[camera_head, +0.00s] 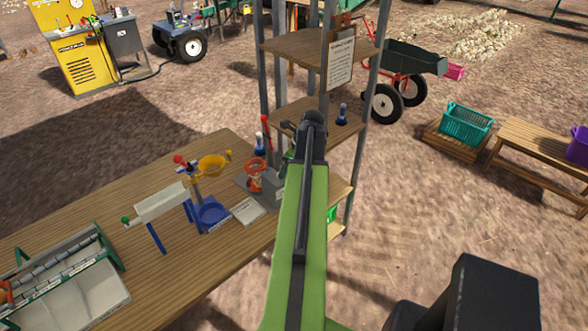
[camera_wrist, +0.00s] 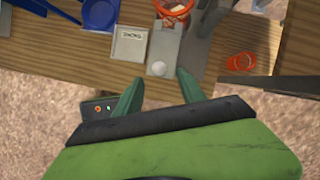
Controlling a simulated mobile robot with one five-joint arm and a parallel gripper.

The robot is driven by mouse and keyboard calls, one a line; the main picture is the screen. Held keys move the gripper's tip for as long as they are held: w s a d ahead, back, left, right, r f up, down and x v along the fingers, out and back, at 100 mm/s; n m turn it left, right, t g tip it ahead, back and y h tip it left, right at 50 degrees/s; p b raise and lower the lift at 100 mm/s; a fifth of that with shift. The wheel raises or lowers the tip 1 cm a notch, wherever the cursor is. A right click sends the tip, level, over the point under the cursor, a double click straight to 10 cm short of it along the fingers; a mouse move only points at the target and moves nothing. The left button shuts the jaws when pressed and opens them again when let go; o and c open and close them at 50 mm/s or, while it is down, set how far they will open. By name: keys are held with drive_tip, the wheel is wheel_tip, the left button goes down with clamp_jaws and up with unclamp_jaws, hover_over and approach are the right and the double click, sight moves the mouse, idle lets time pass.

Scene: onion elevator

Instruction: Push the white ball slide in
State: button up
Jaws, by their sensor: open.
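In the wrist view a flat grey slide (camera_wrist: 166,48) reaches toward the table's near edge, with a white ball (camera_wrist: 158,68) at its near end. An orange ring (camera_wrist: 173,8) is beyond it. My gripper (camera_wrist: 159,78) has two green fingers spread apart, with the white ball between and just beyond their tips in the picture. Nothing is held. Whether a finger touches the ball cannot be told. In the head view the grey stand with the orange-red ring (camera_head: 255,167) is left of my green arm, which hides part of it; the white ball cannot be made out there.
A white label card (camera_wrist: 130,45) lies left of the slide. A shelf rack (camera_head: 318,48) stands behind.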

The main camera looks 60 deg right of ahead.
sight(269, 174)
drive_tip(key=b+x, duration=0.3)
drive_tip(key=x, duration=0.2)
drive_tip(key=shift+f, duration=0.1)
drive_tip(key=shift+c, duration=0.4)
clamp_jaws()
drive_tip(key=shift+w+d, duration=0.3)
drive_tip(key=shift+w, duration=0.5)
drive_tip(key=shift+w+d, duration=0.3)
drive_tip(key=shift+w, duration=0.55)
drive_tip(key=shift+w+d, duration=0.3)
drive_tip(key=shift+w, duration=0.5)
drive_tip(key=shift+o, duration=0.6)
unclamp_jaws()
